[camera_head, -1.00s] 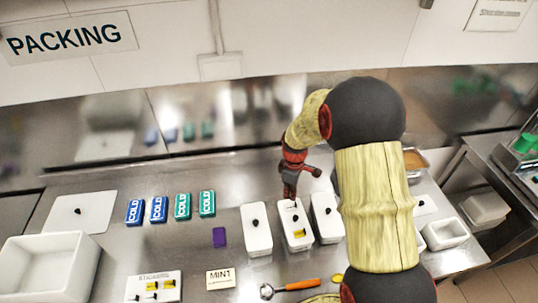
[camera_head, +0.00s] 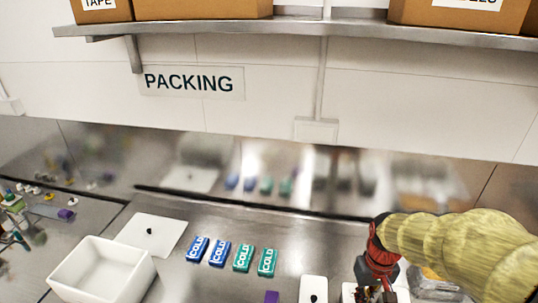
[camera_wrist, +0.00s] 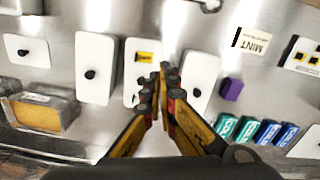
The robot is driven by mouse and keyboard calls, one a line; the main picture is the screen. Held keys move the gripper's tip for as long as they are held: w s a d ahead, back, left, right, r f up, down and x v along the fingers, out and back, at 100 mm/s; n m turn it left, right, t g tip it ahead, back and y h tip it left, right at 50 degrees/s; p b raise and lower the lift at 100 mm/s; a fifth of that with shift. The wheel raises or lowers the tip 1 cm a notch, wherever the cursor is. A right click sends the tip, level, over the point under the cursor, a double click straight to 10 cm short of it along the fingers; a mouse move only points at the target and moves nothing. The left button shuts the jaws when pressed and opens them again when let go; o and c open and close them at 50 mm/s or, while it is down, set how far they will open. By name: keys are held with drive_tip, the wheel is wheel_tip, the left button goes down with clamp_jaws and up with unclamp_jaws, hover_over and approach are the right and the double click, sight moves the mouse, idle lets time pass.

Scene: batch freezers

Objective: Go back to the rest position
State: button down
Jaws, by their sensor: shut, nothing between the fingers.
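My gripper (camera_wrist: 162,85) is shut and empty in the wrist view. It hangs above the row of white lidded tubs on the steel counter, apart from them as far as I can tell. In the head view my gripper (camera_head: 376,288) is at the lower right, partly cut off by the bottom edge. The tub with a yellow label (camera_wrist: 146,58) lies beneath the fingers. A plain white tub (camera_wrist: 199,80) stands beside it, and another white tub (camera_wrist: 96,65) stands on its other side.
Blue and green COLD packs (camera_head: 243,258) lie on the counter near an open white box (camera_head: 103,268) and a white lid (camera_head: 160,233). A purple block (camera_wrist: 232,89) lies near the tubs. A shelf with cardboard boxes (camera_head: 200,8) runs above the PACKING sign (camera_head: 194,82).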

drive_tip(key=s+a+r+t+b, duration=0.6)
drive_tip(key=s+r+b, duration=0.2)
drive_tip(key=s, duration=0.2)
drive_tip(key=shift+s+r, duration=0.3)
drive_tip(key=shift+s, duration=0.05)
idle(1.1)
